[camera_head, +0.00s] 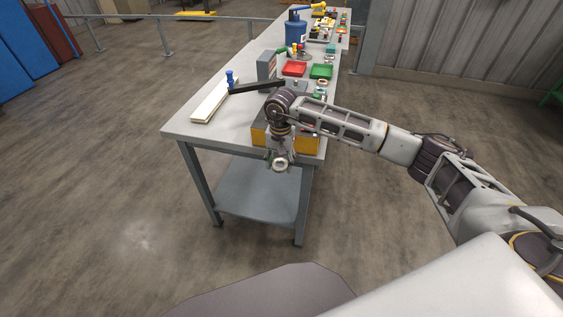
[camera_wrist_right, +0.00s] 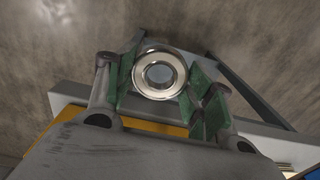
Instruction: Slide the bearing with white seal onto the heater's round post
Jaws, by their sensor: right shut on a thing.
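My right gripper (camera_head: 280,157) hangs just in front of the table's near edge, pointing down. It is shut on a bearing (camera_head: 280,166), a metal ring with a pale inner band. In the right wrist view the bearing (camera_wrist_right: 141,78) sits between the green pads of my right gripper (camera_wrist_right: 162,85), its round bore facing the camera. A yellow-sided box (camera_head: 304,142) stands at the table's near end behind the gripper, partly hidden by my arm. I cannot tell whether it is the heater, and no round post shows clearly. My left gripper is out of view.
The grey table (camera_head: 190,128) runs away from me with a lower shelf (camera_head: 250,195). On it are a cream board (camera_head: 208,104), a grey block (camera_head: 267,66), a red tray (camera_head: 294,69), a green tray (camera_head: 321,72) and a blue canister (camera_head: 295,31). Open floor lies to the left.

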